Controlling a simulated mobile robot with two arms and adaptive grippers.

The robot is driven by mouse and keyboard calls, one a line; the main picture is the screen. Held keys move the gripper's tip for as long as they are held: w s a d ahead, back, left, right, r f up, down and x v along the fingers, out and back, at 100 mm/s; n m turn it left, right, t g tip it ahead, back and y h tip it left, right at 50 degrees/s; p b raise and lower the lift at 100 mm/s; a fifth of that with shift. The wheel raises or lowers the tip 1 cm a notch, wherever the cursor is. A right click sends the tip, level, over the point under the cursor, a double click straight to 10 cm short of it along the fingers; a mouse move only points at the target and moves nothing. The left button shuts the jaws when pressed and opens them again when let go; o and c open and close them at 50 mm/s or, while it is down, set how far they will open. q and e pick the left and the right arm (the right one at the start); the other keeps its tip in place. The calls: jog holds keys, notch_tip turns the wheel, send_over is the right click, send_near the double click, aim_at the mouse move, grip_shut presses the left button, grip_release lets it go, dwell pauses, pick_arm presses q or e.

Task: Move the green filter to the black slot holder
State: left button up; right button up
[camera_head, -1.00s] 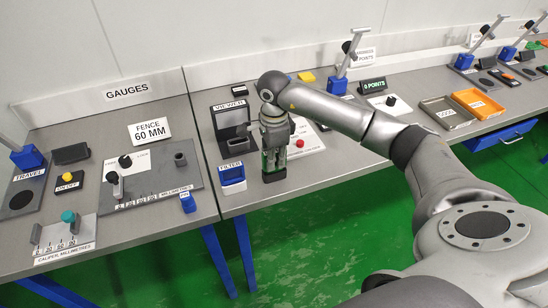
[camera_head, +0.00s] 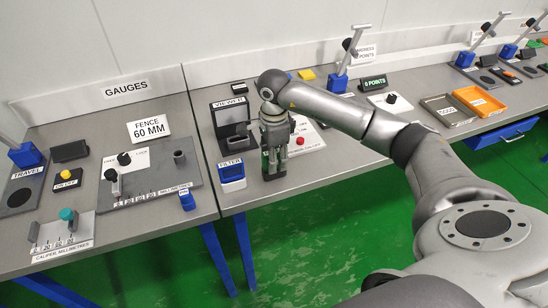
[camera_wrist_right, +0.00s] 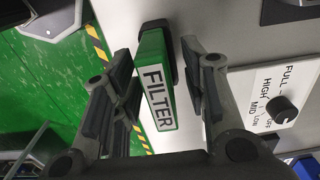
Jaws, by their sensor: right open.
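The green filter (camera_wrist_right: 154,88), with a white FILTER label, shows in the right wrist view between the fingers of my right gripper (camera_wrist_right: 158,92). The gripper is open, with a gap on each side of the filter. The far end of the filter meets the black slot holder (camera_wrist_right: 155,27) and appears to sit in it; the depth of seating is hidden. In the head view my right gripper (camera_head: 275,160) points down over the black slot holder (camera_head: 272,175) and mostly hides the filter. My left gripper is not in view.
A white dial panel (camera_wrist_right: 275,100) lies beside the gripper. Grey (camera_head: 447,110) and orange (camera_head: 479,101) trays are farther right.

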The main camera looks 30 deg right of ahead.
notch_tip(320, 180, up, 12)
jog(key=shift+f, duration=0.15)
dwell(1.1)
